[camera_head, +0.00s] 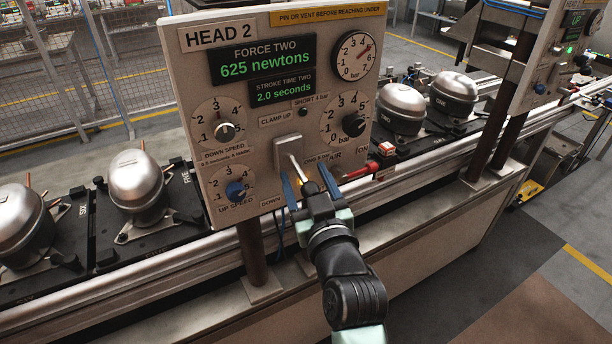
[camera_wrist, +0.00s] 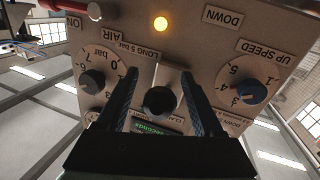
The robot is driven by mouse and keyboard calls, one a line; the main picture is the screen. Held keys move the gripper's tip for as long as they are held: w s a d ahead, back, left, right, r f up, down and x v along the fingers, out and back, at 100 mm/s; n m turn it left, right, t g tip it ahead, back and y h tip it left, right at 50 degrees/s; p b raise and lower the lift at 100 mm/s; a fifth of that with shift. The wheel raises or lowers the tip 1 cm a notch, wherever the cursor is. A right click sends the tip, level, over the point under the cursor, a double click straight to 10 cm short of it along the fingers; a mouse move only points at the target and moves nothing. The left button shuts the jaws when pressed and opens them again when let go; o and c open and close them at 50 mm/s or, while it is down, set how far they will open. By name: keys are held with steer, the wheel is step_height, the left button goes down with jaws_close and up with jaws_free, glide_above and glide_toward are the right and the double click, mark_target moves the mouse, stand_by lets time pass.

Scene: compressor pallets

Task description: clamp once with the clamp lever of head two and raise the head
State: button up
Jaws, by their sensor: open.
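The head 2 panel (camera_head: 268,210) faces me. Its clamp lever (camera_head: 296,165) stands out from a pale plate in the panel's lower middle, between the labels "CLAMP UP" and "DOWN". My gripper (camera_head: 303,172) is open in front of it, with one blue finger on each side. In the wrist view, the lever's dark round end (camera_wrist: 160,101) lies between the two fingers (camera_wrist: 158,74), with gaps on both sides. I cannot tell the lever's exact position. The force display (camera_head: 262,58) reads 625 newtons; the stroke time display (camera_head: 283,91) reads 2.0 seconds. The head itself is hidden.
Dials flank the lever: the blue up speed knob (camera_head: 236,191) left, the black air knob (camera_head: 353,124) right. A red valve handle (camera_head: 386,149) sits right of the panel. An amber lamp (camera_wrist: 161,23) glows in the wrist view. Compressors (camera_head: 137,188) stand on pallets along the line.

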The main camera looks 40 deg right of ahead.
jaws_close()
stand_by(0.3)
stand_by(1.1)
